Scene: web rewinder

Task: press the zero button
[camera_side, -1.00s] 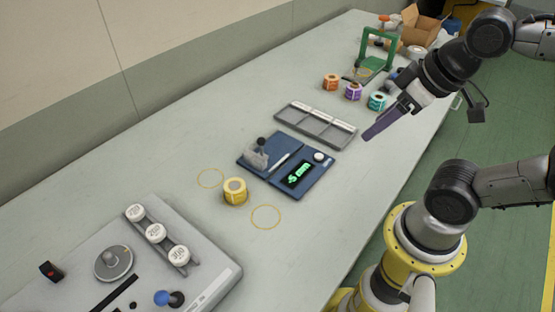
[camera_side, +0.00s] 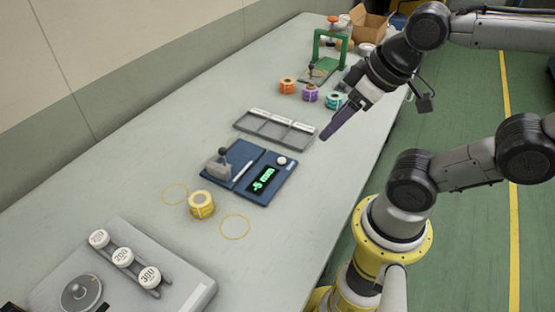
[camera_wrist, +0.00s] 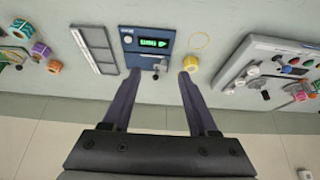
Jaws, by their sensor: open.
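A blue measuring device (camera_side: 248,172) lies on the table, with a dark display (camera_side: 262,180) reading -5 mm in green. A white round button (camera_side: 281,160), which looks like the zero button, sits beside the display. A grey block with a dark knob (camera_side: 218,165) stands on the device's left part. The device also shows in the wrist view (camera_wrist: 135,62), beyond my fingertips. My gripper (camera_side: 325,136) is open and empty, above the table's right side, to the right of the device and apart from it. In the wrist view its two fingers (camera_wrist: 159,75) are spread wide.
A grey divided tray (camera_side: 275,131) lies behind the device. A yellow roll (camera_side: 202,205) stands in front, near yellow circles. Orange, purple and teal rolls (camera_side: 310,93) and a green frame (camera_side: 331,48) are farther back. A grey control panel (camera_side: 120,275) is at front left.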

